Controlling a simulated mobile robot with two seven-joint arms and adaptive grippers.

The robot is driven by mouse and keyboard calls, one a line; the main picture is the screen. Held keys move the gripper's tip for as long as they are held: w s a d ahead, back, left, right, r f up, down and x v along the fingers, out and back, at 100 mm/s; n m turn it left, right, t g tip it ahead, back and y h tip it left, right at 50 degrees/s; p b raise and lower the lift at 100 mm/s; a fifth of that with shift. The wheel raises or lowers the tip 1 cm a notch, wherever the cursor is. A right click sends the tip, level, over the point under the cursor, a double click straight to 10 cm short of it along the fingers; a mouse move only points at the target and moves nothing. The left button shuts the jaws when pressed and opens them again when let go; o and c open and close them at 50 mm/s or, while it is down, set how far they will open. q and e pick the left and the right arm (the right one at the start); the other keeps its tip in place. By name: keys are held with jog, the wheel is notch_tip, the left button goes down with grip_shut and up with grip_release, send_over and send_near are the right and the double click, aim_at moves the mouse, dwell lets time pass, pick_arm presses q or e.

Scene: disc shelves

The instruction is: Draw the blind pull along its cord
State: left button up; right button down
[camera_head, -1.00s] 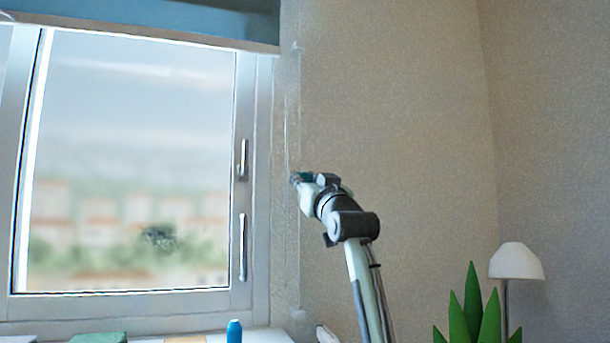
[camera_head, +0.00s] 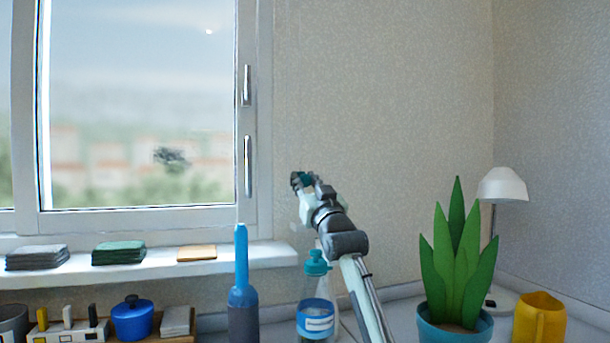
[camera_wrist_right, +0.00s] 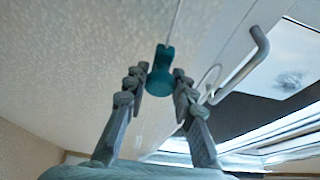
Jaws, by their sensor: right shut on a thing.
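The teal blind pull (camera_wrist_right: 160,78) sits between the fingertips of my right gripper (camera_wrist_right: 159,74) in the wrist view, and the gripper is shut on it. The thin pale cord (camera_wrist_right: 176,22) runs up from the top of the pull. In the head view my right gripper (camera_head: 302,181) is in front of the wall, right of the window frame and above the sill. The teal pull (camera_head: 306,178) shows there only as a small patch, partly hidden by the fingers. I cannot make out the cord in the head view. My left gripper is out of view.
The window frame (camera_head: 257,150) with two handles stands left. The white sill (camera_head: 222,262) carries folded cloths. Below are a blue bottle (camera_head: 240,285), a teal-capped bottle (camera_head: 316,300) and a blue pot (camera_head: 133,318). A potted plant (camera_head: 458,265), lamp (camera_head: 503,186) and yellow mug (camera_head: 540,318) stand right.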

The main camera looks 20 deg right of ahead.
jog(key=shift+w+a+f, duration=0.1)
jog(key=shift+f, duration=0.4)
jog(key=c, duration=1.7)
grip_release()
jog(key=o, duration=0.4)
jog(key=shift+r, duration=0.1)
jog(key=shift+o, duration=0.2)
jog(key=shift+r, duration=0.1)
jog(key=shift+s, duration=0.2)
jog(key=v, duration=1.2)
